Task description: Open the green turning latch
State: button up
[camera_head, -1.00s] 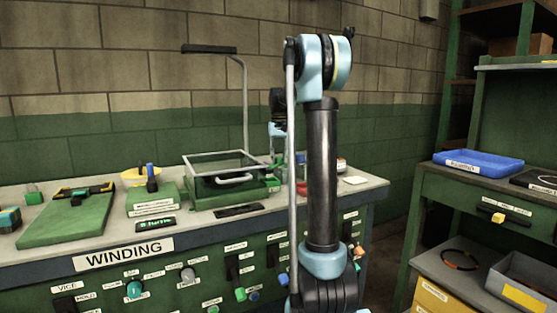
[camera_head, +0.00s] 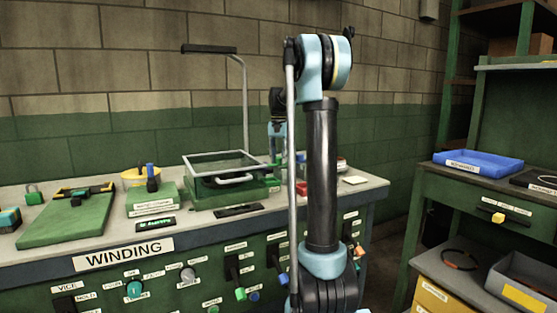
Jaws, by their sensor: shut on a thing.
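A green box with a framed glass lid (camera_head: 222,163) and a pale front handle (camera_head: 235,180) stands on the bench. A small green part (camera_head: 272,184), which looks like the latch, is at its right end; its exact turn is too small to tell. My gripper (camera_head: 278,158) points down beside the box's right end, below my pale blue wrist. It is small and partly hidden by my own arm in front. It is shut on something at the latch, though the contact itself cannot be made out.
The bench (camera_head: 50,252) has a green mat (camera_head: 65,222) with a tool at left, a yellow bowl (camera_head: 131,175), and levers and knobs on its front. A blue tray (camera_head: 480,162) lies on the right-hand cabinet. A lamp post (camera_head: 244,105) rises behind the box.

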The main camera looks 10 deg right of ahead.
jog(key=shift+w, duration=0.15)
jog(key=o, duration=1.1)
notch_tip(320, 180, up, 12)
jog(key=shift+f, duration=0.1)
